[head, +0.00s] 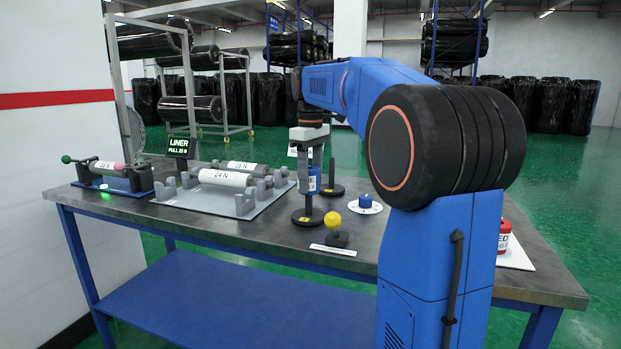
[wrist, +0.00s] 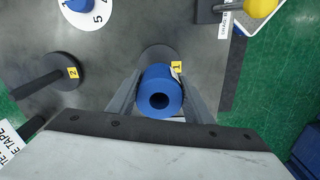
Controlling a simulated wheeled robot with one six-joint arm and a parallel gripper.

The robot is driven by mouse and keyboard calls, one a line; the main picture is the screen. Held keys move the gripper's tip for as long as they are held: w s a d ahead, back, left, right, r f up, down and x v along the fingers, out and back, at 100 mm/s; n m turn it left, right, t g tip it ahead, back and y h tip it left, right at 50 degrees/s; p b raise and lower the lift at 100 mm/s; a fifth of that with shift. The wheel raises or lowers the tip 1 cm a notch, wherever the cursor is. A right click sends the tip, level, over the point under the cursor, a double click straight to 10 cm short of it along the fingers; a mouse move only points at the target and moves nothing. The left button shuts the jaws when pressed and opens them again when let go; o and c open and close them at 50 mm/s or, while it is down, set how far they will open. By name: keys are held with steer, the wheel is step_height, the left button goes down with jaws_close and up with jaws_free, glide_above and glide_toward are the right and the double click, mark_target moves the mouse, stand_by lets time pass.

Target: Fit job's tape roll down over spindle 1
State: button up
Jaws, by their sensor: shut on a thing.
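My gripper (head: 314,168) is shut on a blue tape roll (head: 313,183), held upright above the bench. In the wrist view the roll (wrist: 150,79) sits between the two fingers (wrist: 161,98), its dark bore facing the camera. Spindle 1, a black post on a round base (head: 308,218), stands directly below; its yellow "1" tag (wrist: 176,67) shows beside the roll. The lower post shows under the roll in the head view; the roll hides the upper post. I cannot tell whether its tip is inside the bore. Spindle 2 (wrist: 57,72) stands apart, empty.
A small blue piece sits on a white disc (head: 374,209). A yellow ball knob (head: 332,220) stands close in front of spindle 1. Labelled rolls lie in a grey cradle tray (head: 215,205) left. A red can (head: 503,238) stands right. Bare bench (head: 265,232) lies left of spindle 1.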

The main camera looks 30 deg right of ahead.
steer(key=shift+f, duration=3.3)
steer(key=o, duration=1.3)
step_height(320, 180, up, 17)
steer(key=shift+r, duration=0.2)
steer(key=shift+s, duration=0.1)
